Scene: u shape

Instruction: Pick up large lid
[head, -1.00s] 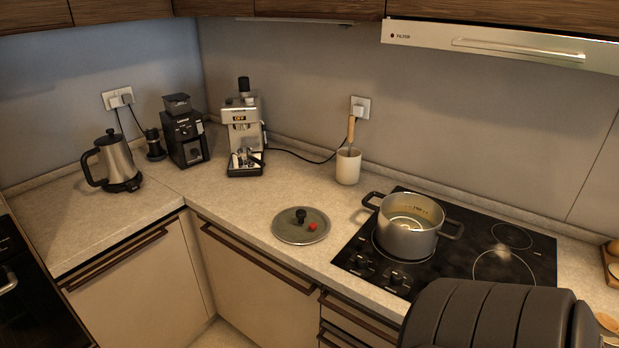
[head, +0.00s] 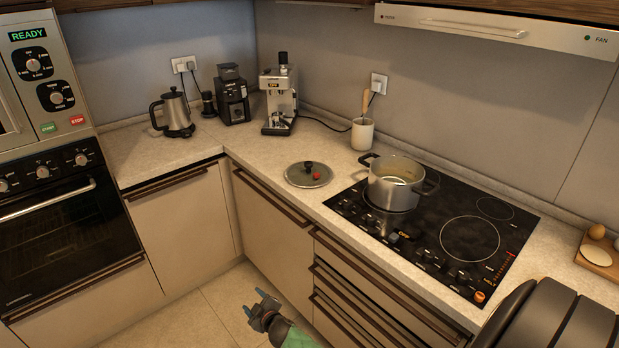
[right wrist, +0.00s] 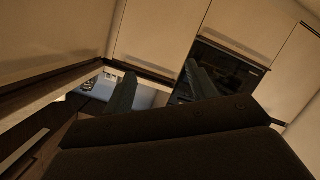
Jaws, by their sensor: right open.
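The large lid (head: 308,174) is a round, greyish glass disc with a dark knob and a small red spot. It lies flat on the counter, left of the hob, with nothing on it. My right gripper (head: 256,303) is open and empty, low in front of the drawers and well below the counter top. Its two dark fingers also show spread apart in the right wrist view (right wrist: 160,70), with nothing between them. The lid cannot be made out in the right wrist view. My left gripper is not in view.
An uncovered grey pot (head: 394,184) stands on the black hob (head: 455,225), right of the lid. Behind are a utensil pot (head: 362,134), coffee machine (head: 278,98), grinder (head: 232,100) and kettle (head: 175,112). An oven (head: 65,220) stands at left. Counter around the lid is clear.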

